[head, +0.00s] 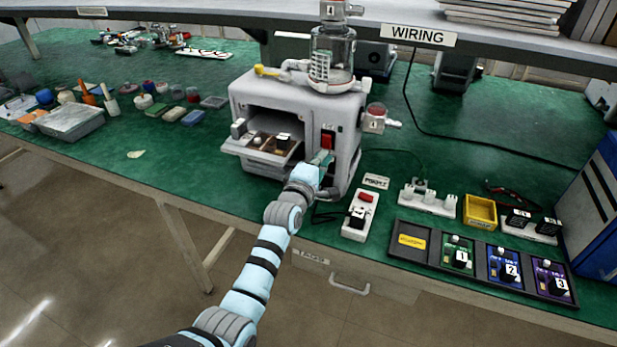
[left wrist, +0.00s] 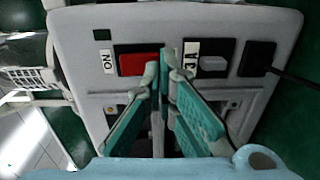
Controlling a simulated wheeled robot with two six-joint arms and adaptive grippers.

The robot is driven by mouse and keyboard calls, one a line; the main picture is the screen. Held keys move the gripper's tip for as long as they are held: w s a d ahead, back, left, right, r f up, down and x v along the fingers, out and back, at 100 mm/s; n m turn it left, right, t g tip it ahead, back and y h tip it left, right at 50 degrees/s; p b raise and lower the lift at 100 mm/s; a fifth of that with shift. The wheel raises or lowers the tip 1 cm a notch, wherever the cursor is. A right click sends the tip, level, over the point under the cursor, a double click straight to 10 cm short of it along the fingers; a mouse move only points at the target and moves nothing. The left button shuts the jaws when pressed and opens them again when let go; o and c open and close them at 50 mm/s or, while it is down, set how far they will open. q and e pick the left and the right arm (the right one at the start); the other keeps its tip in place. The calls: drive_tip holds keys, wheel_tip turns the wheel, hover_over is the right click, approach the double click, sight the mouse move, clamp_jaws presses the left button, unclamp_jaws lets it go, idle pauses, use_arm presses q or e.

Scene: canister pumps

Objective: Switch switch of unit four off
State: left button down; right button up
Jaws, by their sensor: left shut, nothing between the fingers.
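The grey pump unit (head: 300,105) stands on the green bench with a clear canister (head: 332,55) labelled 4 on top. In the left wrist view the red switch (left wrist: 138,64) sits in a black frame beside an "ON" label (left wrist: 107,60). I cannot tell its rocker position. My left gripper (head: 322,160) is shut and empty, just below the switch in the head view. In the left wrist view its fingertips (left wrist: 164,72) overlap the switch's right edge; contact is unclear. My right gripper is not in view.
An open drawer (head: 262,150) juts from the unit's front, left of my gripper. A white power strip (head: 361,215) with a red switch lies to the right. A dark tray (head: 405,241) with numbered modules is farther right. A shelf (head: 250,15) hangs above.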

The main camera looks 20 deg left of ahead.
use_arm(q)
drive_tip(key=s+f+p, duration=0.1)
drive_tip(key=s+p, duration=0.1)
drive_tip(key=s, duration=1)
drive_tip(key=shift+a, duration=0.45)
drive_tip(key=shift+f, duration=0.15)
